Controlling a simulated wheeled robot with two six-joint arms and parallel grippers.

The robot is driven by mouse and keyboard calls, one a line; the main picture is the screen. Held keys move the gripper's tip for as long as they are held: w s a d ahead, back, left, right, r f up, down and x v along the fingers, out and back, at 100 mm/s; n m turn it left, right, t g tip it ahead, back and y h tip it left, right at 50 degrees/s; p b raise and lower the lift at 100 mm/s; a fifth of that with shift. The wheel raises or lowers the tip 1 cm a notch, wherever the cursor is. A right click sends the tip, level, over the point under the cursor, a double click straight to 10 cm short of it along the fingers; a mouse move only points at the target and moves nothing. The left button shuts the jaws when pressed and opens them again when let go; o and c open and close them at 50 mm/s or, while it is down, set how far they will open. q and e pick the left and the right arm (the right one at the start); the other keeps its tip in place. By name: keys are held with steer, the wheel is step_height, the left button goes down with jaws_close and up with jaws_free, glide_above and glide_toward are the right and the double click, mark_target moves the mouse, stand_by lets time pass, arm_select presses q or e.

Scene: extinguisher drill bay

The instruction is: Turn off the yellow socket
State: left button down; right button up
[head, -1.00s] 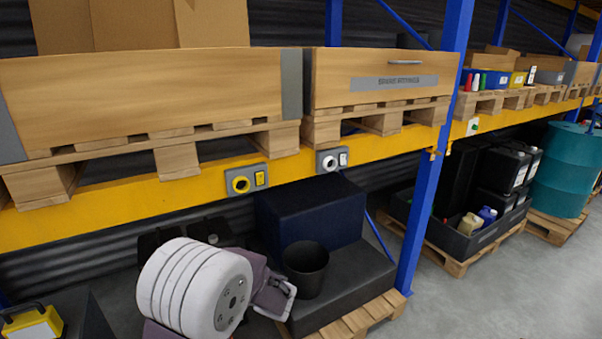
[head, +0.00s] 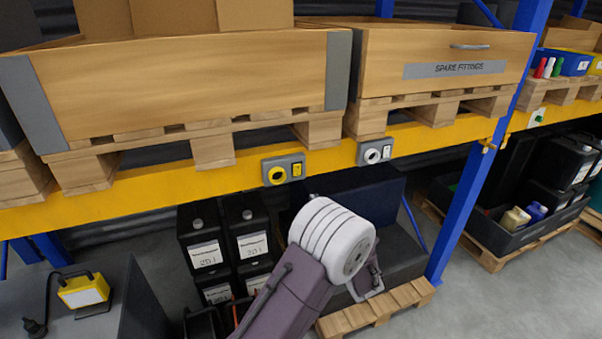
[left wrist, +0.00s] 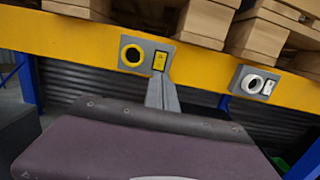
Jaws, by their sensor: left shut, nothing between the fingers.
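The yellow socket (head: 277,175) is on a grey plate on the yellow beam, with a yellow rocker switch (head: 297,170) at its right. The left wrist view shows the yellow socket (left wrist: 131,55) and its rocker (left wrist: 160,61). There my left gripper (left wrist: 161,80) is shut and empty, its fingertips appearing just below the rocker. I cannot tell whether they touch it, or the rocker's on or off position. In the head view my arm's white wrist joint covers part of the hand, below and right of the socket. My right gripper is not in view.
A similar white socket (head: 373,155) is to the right on the same beam. Pallets carrying wooden crates (head: 180,90) stand above the beam. Black canisters (head: 200,245) and a dark step-shaped block (head: 405,250) are below. A blue post (head: 480,170) rises at right.

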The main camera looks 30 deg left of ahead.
mark_target(296, 168)
arm_select(q)
steer(key=p+x, duration=0.1)
steer(key=x, duration=0.3)
steer(key=p+x, duration=0.2)
steer(key=x, duration=0.1)
steer(key=p+x, duration=0.1)
steer(key=x, duration=0.3)
steer(key=shift+a+r+p, duration=0.3)
steer(key=shift+p, duration=0.1)
steer(key=shift+w+a, duration=0.35)
